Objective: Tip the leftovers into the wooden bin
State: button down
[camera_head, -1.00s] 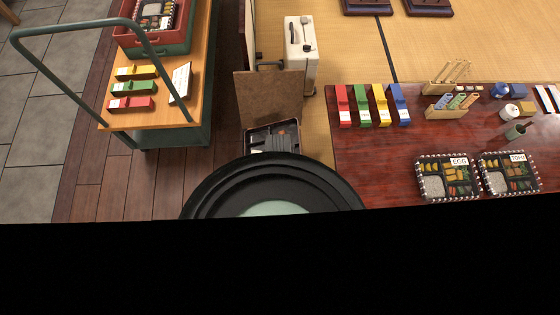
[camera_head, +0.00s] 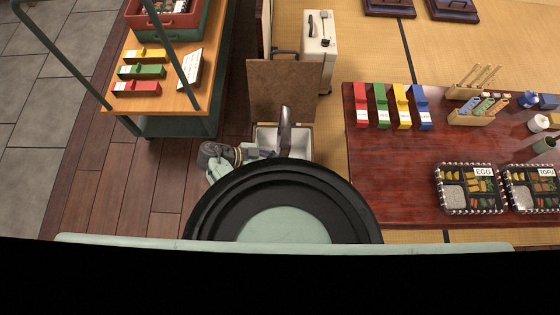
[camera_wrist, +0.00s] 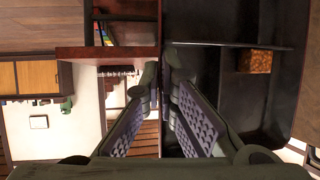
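The bin (camera_head: 301,147) stands on the floor just beyond my base, with a brown wooden panel (camera_head: 270,92) upright behind its pale opening. My gripper (camera_head: 266,153) reaches in from the left over the opening. It is shut on the wall of a dark tray (camera_head: 286,128), which stands on edge above the bin. In the wrist view the black compartmented tray (camera_wrist: 225,90) fills the right side, its wall between my converging fingers (camera_wrist: 162,80). An orange-brown piece of food (camera_wrist: 254,61) shows in one compartment. The inside of the bin is mostly hidden.
A low red table (camera_head: 395,180) at the right holds coloured boxes (camera_head: 402,105) and two filled bento trays (camera_head: 470,190). A wooden trolley (camera_head: 160,103) stands at the left. A white case (camera_head: 318,50) stands behind the bin.

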jog(key=shift+a+f+n+t+h+b, duration=0.2)
jog(key=shift+h+b, duration=0.2)
jog(key=shift+h, duration=0.55)
jog(key=shift+a+f+n+t+h+b, duration=0.15)
jog(key=shift+h+b, duration=0.2)
jog(key=shift+h, duration=0.55)
jog(key=shift+a+f+n+t+h+b, duration=0.15)
jog(key=shift+h+b, duration=0.25)
jog(key=shift+h, duration=0.55)
jog(key=shift+a, duration=0.1)
